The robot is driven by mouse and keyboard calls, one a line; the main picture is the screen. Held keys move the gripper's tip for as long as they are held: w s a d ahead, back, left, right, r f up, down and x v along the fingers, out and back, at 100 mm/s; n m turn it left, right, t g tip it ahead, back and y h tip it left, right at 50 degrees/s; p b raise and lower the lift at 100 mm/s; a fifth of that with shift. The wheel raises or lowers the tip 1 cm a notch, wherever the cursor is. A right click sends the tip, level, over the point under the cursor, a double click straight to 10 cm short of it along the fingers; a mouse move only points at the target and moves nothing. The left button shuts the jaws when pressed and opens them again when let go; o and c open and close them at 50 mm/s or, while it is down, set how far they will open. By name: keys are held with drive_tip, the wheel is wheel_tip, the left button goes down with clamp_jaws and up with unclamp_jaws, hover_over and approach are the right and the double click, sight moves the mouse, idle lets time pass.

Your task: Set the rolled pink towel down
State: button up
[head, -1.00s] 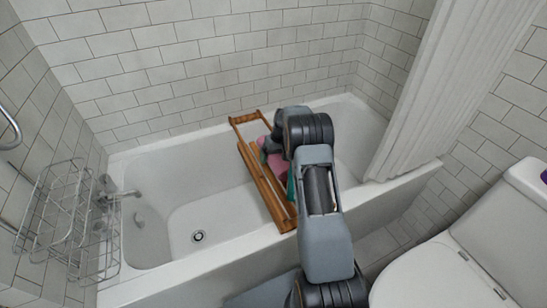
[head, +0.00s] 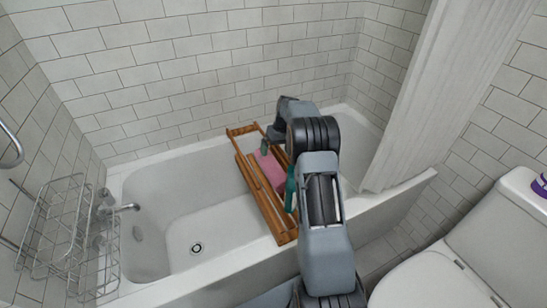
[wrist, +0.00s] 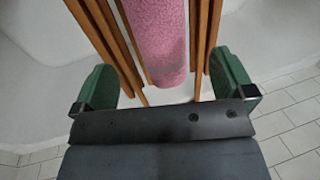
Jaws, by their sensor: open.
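The rolled pink towel (head: 269,169) lies on the wooden bath caddy (head: 277,218) that spans the tub. In the wrist view the towel (wrist: 157,40) lies lengthwise between the caddy's wooden slats (wrist: 205,45). My gripper (wrist: 165,88) is open, its green fingers spread wide on either side of the caddy slats. The near end of the towel shows ahead of the gripper's palm, apart from it. In the head view my arm hides the right part of the caddy, and the green fingers (head: 279,170) show beside the towel.
The white bathtub (head: 190,215) is empty around the caddy. A wire rack (head: 62,240) hangs at the left by the faucet (head: 122,207). A white curtain (head: 425,90) hangs at the right. A toilet (head: 430,280) with a purple item (head: 541,187) on its tank stands front right.

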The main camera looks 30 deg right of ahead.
drive_tip(key=shift+v, duration=0.9)
drive_tip(key=s+a+r+t+h, duration=0.1)
drive_tip(key=s+a+r+h, duration=0.1)
drive_tip(key=s+a+r, duration=0.85)
drive_tip(key=s+a+t, duration=0.1)
drive_tip(key=s+a, duration=0.2)
drive_tip(key=s, duration=0.6)
drive_tip(key=s+a+t+h, duration=0.1)
drive_tip(key=s+a, duration=0.1)
drive_tip(key=s, duration=0.7)
drive_tip(key=shift+s+a, duration=0.35)
drive_tip(key=shift+r, duration=0.1)
